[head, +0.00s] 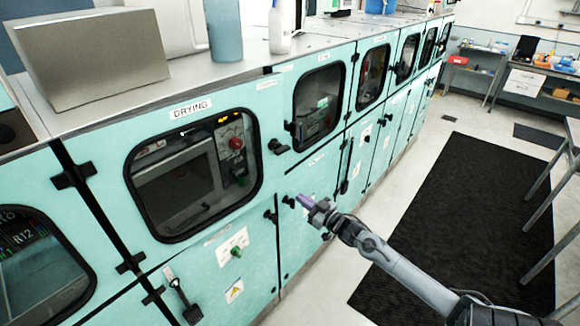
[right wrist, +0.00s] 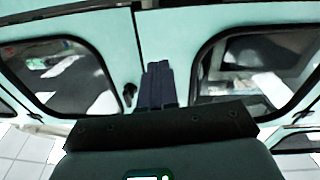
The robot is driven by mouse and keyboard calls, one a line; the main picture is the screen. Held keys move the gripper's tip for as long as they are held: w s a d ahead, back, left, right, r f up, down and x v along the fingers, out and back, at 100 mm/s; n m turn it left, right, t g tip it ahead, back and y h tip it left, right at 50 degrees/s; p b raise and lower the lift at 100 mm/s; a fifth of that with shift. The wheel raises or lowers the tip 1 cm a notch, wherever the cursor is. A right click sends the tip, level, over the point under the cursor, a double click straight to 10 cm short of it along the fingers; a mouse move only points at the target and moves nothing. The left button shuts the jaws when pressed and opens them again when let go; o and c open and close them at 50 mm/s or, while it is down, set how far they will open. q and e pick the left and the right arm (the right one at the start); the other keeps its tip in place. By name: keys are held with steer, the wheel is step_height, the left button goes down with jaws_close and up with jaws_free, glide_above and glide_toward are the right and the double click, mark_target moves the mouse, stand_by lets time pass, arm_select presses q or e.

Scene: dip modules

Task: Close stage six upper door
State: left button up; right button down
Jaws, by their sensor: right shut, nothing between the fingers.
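A row of mint-green upper doors with black-framed windows runs along the machine. The nearest full one (head: 195,228) is under the label DRYING (head: 191,108), with a black latch handle (head: 278,147) at its right edge. No stage number is readable, so I cannot tell which door is stage six. The doors look roughly flush; a small gap cannot be ruled out. My right gripper (head: 304,201) is shut and empty, in front of the panels below and right of the DRYING window. In the right wrist view its fingers (right wrist: 159,84) are together, beside a door seam between two windows. Contact is unclear. My left gripper is out of view.
A grey metal box (head: 95,60), a blue-grey cylinder (head: 223,30) and a white bottle (head: 280,28) stand on the machine top. Lower doors carry protruding handles (head: 186,300). A black mat (head: 450,220) lies on open floor at right, near a table's metal legs (head: 560,245).

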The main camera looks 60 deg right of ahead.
steer(key=s+a+m+h+p, duration=0.1)
steer(key=s+a+m+p, duration=0.1)
steer(key=s+p, duration=0.15)
glide_toward(279, 184)
steer(key=shift+g, duration=0.4)
steer(key=x, duration=0.2)
steer(key=r+x, duration=0.1)
steer(key=x, duration=0.2)
steer(key=shift+a, duration=0.25)
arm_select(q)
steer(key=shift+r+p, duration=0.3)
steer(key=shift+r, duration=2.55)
arm_select(e)
steer(key=shift+x, duration=1)
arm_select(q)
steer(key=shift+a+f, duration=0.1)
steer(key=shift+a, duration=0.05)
arm_select(e)
steer(key=shift+f, duration=0.15)
